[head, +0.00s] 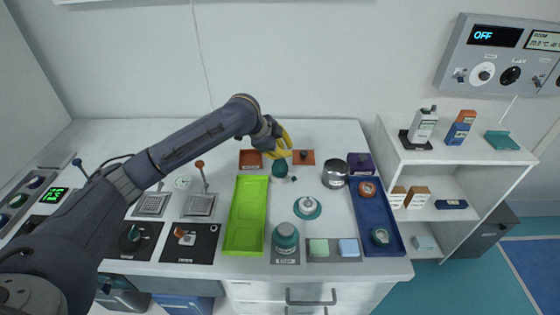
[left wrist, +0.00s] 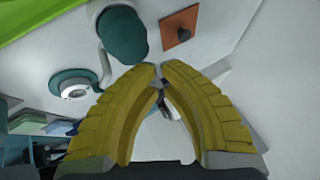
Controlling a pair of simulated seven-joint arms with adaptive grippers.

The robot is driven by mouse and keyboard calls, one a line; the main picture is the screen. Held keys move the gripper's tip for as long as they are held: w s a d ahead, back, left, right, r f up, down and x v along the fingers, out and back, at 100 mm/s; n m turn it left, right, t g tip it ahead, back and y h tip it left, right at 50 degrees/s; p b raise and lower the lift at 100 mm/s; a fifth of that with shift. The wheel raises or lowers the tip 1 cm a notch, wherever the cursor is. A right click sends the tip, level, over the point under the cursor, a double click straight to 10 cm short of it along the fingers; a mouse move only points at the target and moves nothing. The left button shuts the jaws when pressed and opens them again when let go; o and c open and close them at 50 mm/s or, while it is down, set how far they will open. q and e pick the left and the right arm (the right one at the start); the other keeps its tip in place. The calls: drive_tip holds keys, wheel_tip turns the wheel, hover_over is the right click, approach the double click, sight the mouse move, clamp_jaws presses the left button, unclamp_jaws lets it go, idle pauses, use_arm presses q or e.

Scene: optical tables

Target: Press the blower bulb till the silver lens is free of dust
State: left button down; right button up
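My left gripper (head: 284,143) has yellow fingers and hangs over the back of the table. In the left wrist view its fingertips (left wrist: 160,70) meet, with nothing clearly held between them. A dark teal bulb (head: 280,168), which looks like the blower bulb, stands just in front of the gripper; it also shows in the left wrist view (left wrist: 124,36), apart from the fingers. A round teal dish (head: 316,212) bears a small silvery piece (head: 307,202), possibly the silver lens. Dust on it is too small to tell. My right gripper is not in view.
A green tray (head: 245,213) lies left of the dish and a blue tray (head: 384,212) right of it. A silver pot (head: 335,174) stands near the bulb. An orange plate with a dark knob (head: 303,156) lies behind. A teal-topped jar (head: 286,236) stands in front.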

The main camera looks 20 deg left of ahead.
sight(284, 159)
use_arm(q)
drive_tip(key=shift+f, duration=1.4)
idle(1.7)
drive_tip(key=shift+r, duration=1.4)
drive_tip(key=shift+r, duration=2.5)
